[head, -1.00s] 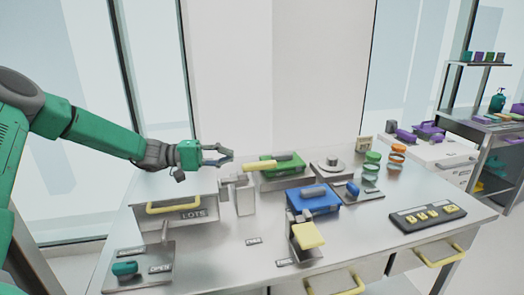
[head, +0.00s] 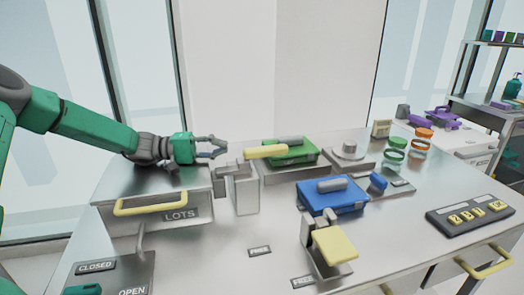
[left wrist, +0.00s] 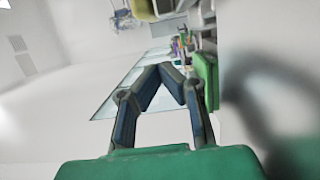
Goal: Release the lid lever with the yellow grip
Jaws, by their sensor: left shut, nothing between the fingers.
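A yellow-green shape at the top of that view is too cropped to name. My right gripper is not in view.
A LOTS drawer unit (head: 190,190) stands below my left forearm. A blue bin (head: 332,197) and a square yellow paddle (head: 334,245) stand nearer the front. A dark button panel (head: 470,214) and several jars are at the right. The table's middle front is mostly clear.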

